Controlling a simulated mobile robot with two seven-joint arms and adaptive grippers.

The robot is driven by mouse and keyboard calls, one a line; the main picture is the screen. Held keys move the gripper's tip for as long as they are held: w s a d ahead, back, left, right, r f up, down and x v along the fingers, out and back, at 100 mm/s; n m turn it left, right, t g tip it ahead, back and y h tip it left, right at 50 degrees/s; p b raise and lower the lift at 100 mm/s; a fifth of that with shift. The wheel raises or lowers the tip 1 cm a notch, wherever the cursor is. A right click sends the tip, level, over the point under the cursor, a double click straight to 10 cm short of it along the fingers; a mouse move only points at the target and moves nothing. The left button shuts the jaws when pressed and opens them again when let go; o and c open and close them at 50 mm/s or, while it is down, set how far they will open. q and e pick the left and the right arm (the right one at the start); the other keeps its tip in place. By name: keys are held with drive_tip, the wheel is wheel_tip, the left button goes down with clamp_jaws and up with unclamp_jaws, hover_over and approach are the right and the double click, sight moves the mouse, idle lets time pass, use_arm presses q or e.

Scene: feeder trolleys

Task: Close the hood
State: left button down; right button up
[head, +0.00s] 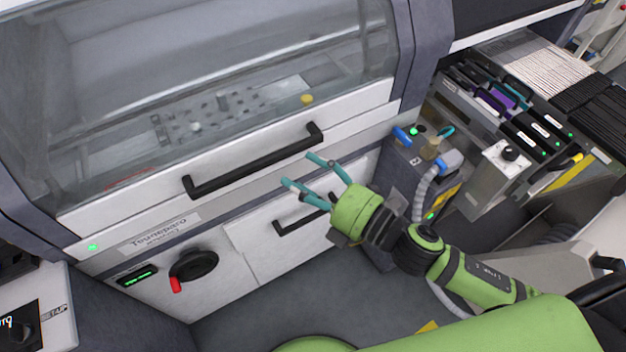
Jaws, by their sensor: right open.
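The hood (120,190) is a transparent panel with a white lower frame on the front of the machine. It looks lowered, its lower edge close to the white front panel below. A black bar handle (255,163) runs across the hood's frame. My right gripper (298,170) has teal fingers and a green body. It is open and empty, just below and in front of the right part of the handle, apart from it as far as I can see. My left gripper is not in view.
A white drawer with a black handle (303,218) lies below the hood, partly behind my right gripper. A black rotary switch (194,264) with a red tip is at its left. A feeder trolley (505,155) with several feeders stands at the right. Grey floor is open below.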

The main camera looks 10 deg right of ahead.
drive_tip(key=shift+v, duration=0.8)
